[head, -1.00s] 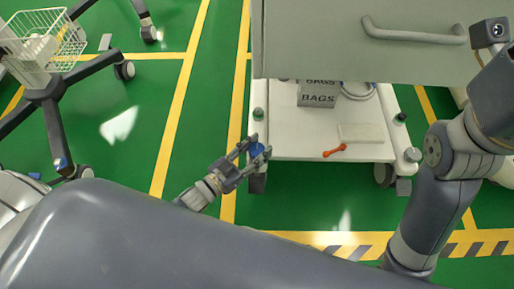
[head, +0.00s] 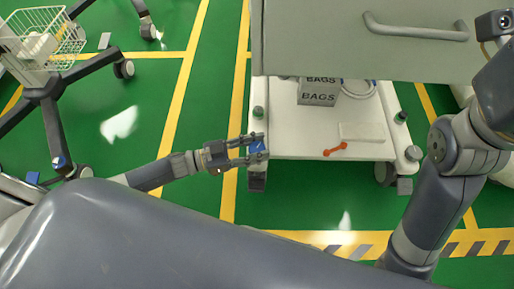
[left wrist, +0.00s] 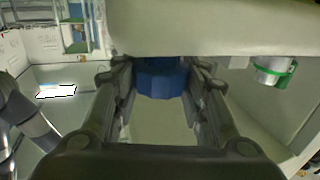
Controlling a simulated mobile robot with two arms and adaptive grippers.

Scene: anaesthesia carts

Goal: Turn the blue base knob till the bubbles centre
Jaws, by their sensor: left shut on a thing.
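The blue base knob (head: 257,147) is at the near left corner of the cart's white base shelf (head: 300,147). It also shows in the left wrist view (left wrist: 160,80), under the shelf's pale edge. My left gripper (head: 258,147) reaches in from the left and is shut on the knob, one finger on each side of it. In the left wrist view the fingers (left wrist: 160,92) flank the knob. My right arm shows at the right of the head view, but its gripper is out of view. The bubbles cannot be made out.
An orange-red tool (head: 336,149) and a pale flat block (head: 362,132) lie on the shelf. A box marked BAGS (head: 318,94) stands further back. The drawer front (head: 360,50) overhangs the shelf. A wheeled stand with a wire basket (head: 45,35) is at far left.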

